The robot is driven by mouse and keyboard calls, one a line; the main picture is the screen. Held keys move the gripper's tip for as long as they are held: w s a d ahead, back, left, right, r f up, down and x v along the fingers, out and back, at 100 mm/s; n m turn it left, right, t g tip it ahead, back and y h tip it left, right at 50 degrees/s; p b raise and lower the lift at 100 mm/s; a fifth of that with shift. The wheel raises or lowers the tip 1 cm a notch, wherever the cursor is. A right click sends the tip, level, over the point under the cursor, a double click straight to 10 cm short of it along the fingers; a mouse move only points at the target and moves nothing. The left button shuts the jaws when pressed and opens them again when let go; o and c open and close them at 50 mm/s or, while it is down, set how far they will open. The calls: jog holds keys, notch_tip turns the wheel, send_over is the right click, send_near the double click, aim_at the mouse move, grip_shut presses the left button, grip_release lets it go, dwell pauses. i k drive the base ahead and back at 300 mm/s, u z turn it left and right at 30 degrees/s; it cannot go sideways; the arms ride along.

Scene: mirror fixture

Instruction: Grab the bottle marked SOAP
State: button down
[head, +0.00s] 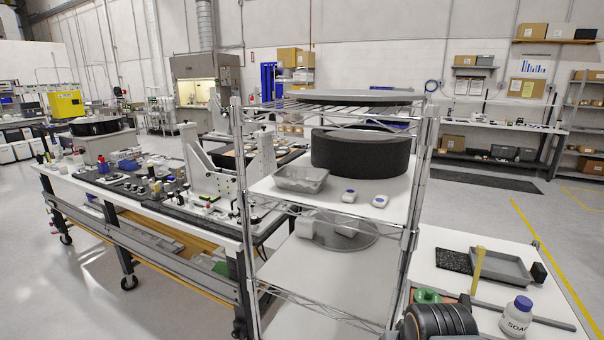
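The bottle marked SOAP (515,319) is white with a blue cap and stands upright on the white table (560,318) at the lower right. Its label faces the camera and reads SOAP; its base is near the bottom edge of the picture. A dark ribbed rounded part shows at the bottom edge, left of the bottle and apart from it; I cannot tell whether it belongs to my arm. No gripper fingers can be made out.
On the same table are a grey tray (501,268), a black textured pad (454,261), a yellow upright piece (478,271), a small black block (538,272) and a green ring (427,296). A wire shelf rack (425,165) stands to the left. Open floor lies beyond the table.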

aim_at(515, 323)
jog(key=u, duration=2.25)
jog(key=k, duration=0.45)
jog(key=z, duration=1.3)
